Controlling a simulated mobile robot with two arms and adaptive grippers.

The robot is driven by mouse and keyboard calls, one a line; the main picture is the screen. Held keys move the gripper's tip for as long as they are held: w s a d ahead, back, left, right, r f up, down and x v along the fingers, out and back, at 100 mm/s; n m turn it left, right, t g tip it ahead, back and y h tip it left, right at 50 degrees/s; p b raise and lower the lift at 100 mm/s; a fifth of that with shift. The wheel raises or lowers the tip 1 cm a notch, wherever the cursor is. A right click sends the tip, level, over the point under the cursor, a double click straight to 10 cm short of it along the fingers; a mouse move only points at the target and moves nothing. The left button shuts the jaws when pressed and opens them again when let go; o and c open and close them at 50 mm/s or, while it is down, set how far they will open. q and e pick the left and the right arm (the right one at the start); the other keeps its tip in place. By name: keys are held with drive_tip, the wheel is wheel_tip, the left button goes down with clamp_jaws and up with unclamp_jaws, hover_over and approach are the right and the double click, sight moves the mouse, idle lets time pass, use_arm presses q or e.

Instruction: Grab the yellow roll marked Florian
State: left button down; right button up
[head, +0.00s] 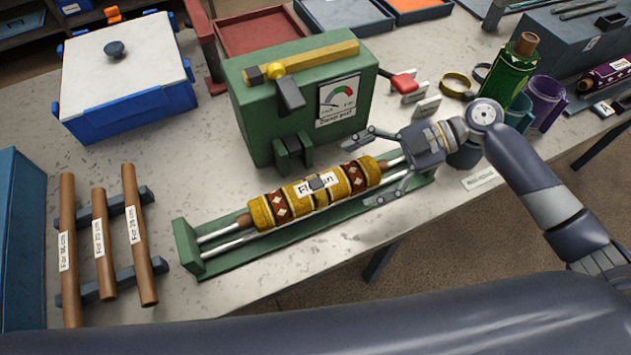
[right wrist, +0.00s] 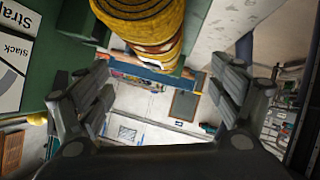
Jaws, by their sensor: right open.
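The yellow roll (head: 344,184) has brown patterned bands, dark straps and a white label, partly covered by a dark buckle, that reads as Florian. It lies along two metal rods of a long green cradle (head: 190,250). My right gripper (head: 357,169) is open at the roll's right end, one finger on the far side and one on the near side. In the right wrist view the roll (right wrist: 150,28) shows at the top centre, and the open fingers (right wrist: 158,88) stand apart below it with nothing gripped. My left gripper is not in view.
A green machine (head: 245,125) with a gauge and red-handled lever stands just behind the cradle. Wooden tubes (head: 103,245) lie on a rack at left. A blue box with white lid (head: 120,75), a green bottle (head: 508,80) and a purple cup (head: 548,100) stand farther back.

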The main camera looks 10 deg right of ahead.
sight(331, 185)
drive_tip(key=x, duration=0.3)
drive_tip(key=shift+s+r+p, duration=0.1)
drive_tip(key=shift+r+p, duration=0.05)
drive_tip(key=shift+p, duration=0.2)
drive_tip(key=shift+a+p, duration=0.3)
drive_tip(key=p+x, duration=0.2)
drive_tip(key=x, duration=0.2)
drive_tip(key=shift+a+f, duration=0.2)
drive_tip(key=shift+f, duration=0.2)
drive_tip(key=shift+d, duration=0.1)
drive_tip(key=c, duration=1.2)
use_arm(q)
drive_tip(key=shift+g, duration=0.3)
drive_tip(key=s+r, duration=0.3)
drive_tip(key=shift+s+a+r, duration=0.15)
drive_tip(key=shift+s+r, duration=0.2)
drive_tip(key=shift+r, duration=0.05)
use_arm(e)
drive_tip(key=c, duration=0.4)
